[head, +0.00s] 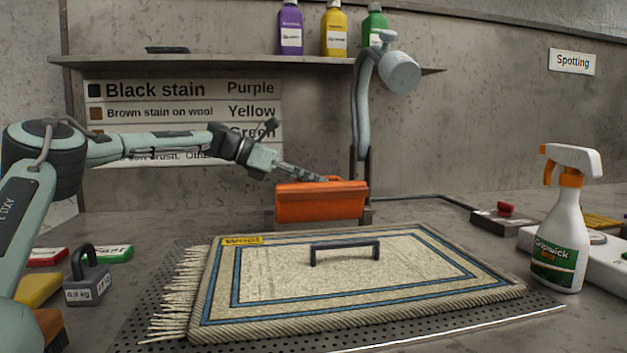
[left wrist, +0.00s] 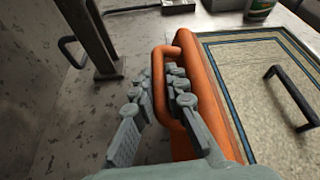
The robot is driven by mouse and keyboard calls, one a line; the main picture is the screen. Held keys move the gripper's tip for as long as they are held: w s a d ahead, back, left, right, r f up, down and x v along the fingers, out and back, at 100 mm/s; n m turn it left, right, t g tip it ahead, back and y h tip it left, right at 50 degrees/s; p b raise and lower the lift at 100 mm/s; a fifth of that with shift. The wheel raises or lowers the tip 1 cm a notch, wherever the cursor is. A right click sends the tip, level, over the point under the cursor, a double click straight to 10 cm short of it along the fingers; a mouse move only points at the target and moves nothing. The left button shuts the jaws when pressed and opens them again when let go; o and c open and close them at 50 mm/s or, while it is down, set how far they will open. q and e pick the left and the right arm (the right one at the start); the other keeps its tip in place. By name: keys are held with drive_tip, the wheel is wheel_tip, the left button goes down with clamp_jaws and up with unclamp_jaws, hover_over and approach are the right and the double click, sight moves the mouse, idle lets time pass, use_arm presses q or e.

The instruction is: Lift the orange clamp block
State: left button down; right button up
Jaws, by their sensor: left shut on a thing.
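The orange clamp block (head: 320,204) sits at the back edge of the wool rug, in front of the grey back wall. My left gripper (head: 318,178) reaches it from the upper left. In the left wrist view, the block (left wrist: 217,95) has an orange bar handle (left wrist: 161,88), and my left gripper's fingers (left wrist: 160,95) lie on either side of that handle, shut on it. In the head view the handle is mostly hidden behind the gripper and block. I cannot tell whether the block is raised off its support. My right gripper is not in view.
The rug (head: 285,285) with a black handle (head: 345,250) lies on a perforated mat. A spray bottle (head: 563,225) stands at right, a grey weight (head: 88,278) at left. A lamp-like arm (head: 362,110) rises behind the block. A shelf (head: 230,62) with bottles hangs above.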

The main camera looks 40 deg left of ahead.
use_arm(q)
drive_tip(key=c, duration=1.8)
unclamp_jaws()
drive_tip(key=shift+f, duration=0.15)
drive_tip(key=shift+a, duration=0.1)
drive_tip(key=v, duration=1.2)
